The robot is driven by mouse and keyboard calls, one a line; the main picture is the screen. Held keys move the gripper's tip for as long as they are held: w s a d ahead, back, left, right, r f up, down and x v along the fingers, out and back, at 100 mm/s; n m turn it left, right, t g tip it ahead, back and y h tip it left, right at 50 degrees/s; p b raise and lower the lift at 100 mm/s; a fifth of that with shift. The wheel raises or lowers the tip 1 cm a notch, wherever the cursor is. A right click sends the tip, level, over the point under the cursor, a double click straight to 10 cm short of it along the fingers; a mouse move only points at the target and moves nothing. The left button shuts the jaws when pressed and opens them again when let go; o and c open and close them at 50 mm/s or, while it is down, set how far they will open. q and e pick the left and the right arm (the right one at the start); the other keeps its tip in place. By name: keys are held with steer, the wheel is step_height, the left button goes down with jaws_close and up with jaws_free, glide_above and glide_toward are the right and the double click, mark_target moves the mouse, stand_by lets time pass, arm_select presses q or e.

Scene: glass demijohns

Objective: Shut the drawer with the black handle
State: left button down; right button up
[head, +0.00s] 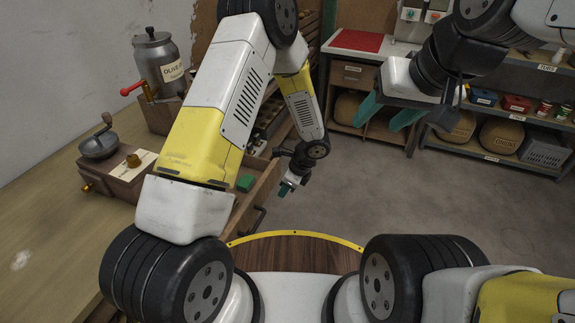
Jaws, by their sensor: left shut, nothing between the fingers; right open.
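The wooden drawer (264,191) stands pulled out from the workbench on the left, with its black handle (258,219) on the front facing right. A small green block (245,183) shows inside it. My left arm passes over the drawer and hides much of it and the bench behind. My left gripper (287,189) is shut and empty, just right of the drawer front and beyond the handle; I cannot tell whether it touches the front. My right gripper (388,117) is open and empty, high up to the right, well apart from the drawer.
On the left bench (45,215) stand a coffee grinder (104,158) and a metal olive can (160,62) with a red-handled tap. Shelves with baskets and tins (515,105) line the back right. The grey floor (440,210) in the middle is clear.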

mark_target(263, 202)
arm_select(q)
steer(key=w+a+f, duration=0.2)
steer(key=a+f, duration=0.2)
steer(key=a, duration=0.1)
steer(key=shift+a+f, duration=0.2)
steer(key=shift+a, duration=0.1)
steer(key=w+a, duration=0.2)
steer(key=a, duration=0.4)
steer(key=w+a, duration=0.2)
steer(key=a, duration=0.4)
steer(key=w+a, duration=0.2)
steer(key=a, duration=0.4)
steer(key=shift+w+a, duration=0.4)
steer(key=shift+d, duration=0.2)
